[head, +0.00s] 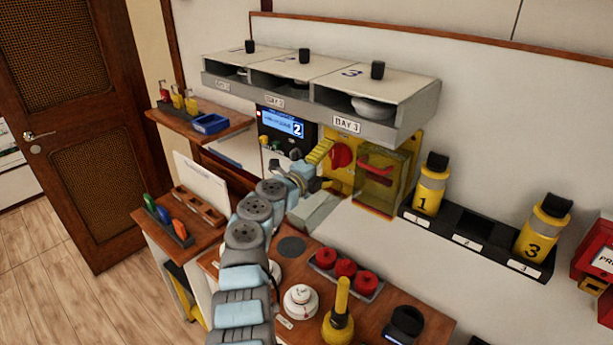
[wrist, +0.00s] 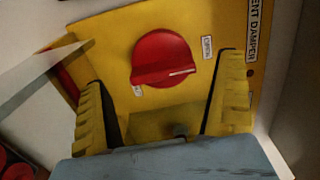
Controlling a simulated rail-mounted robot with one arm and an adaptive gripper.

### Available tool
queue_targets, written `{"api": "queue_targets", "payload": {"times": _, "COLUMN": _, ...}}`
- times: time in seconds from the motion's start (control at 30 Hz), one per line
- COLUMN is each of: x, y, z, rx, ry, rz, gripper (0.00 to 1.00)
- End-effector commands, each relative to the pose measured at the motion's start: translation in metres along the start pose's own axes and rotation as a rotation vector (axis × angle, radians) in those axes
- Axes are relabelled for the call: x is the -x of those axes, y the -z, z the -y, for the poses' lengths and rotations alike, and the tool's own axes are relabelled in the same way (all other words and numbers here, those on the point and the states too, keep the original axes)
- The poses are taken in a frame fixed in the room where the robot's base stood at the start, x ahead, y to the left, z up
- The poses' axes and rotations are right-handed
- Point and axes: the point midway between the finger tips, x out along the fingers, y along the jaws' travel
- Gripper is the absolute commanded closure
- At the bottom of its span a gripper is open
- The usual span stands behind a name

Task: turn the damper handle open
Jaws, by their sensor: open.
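The damper handle is a round red knob with a raised grip bar, on a yellow panel; it shows in the wrist view (wrist: 163,58) and the head view (head: 341,155). A white line on its bar points right in the wrist view, below the label that seems to read OPEN (wrist: 207,47). A second small label (wrist: 138,90) sits below left of the knob, partly hidden. My gripper (wrist: 163,100) is open and empty. Its yellow fingers stand apart in front of the panel, below and to either side of the knob. In the head view my gripper (head: 319,166) is left of the knob.
A yellow box with a red bar (head: 382,178) stands right of the knob. The grey bay shelf (head: 385,118) overhangs the panel. A display unit (head: 283,125) is to the left.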

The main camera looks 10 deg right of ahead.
Motion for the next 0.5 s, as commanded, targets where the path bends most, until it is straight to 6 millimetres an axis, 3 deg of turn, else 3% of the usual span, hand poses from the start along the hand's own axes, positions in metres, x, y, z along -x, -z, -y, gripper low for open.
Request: {"api": "queue_targets", "payload": {"times": 0.5, "x": 0.048, "y": -0.001, "z": 0.002, "rx": 0.001, "ry": 0.006, "rz": 0.004, "gripper": 0.0}}
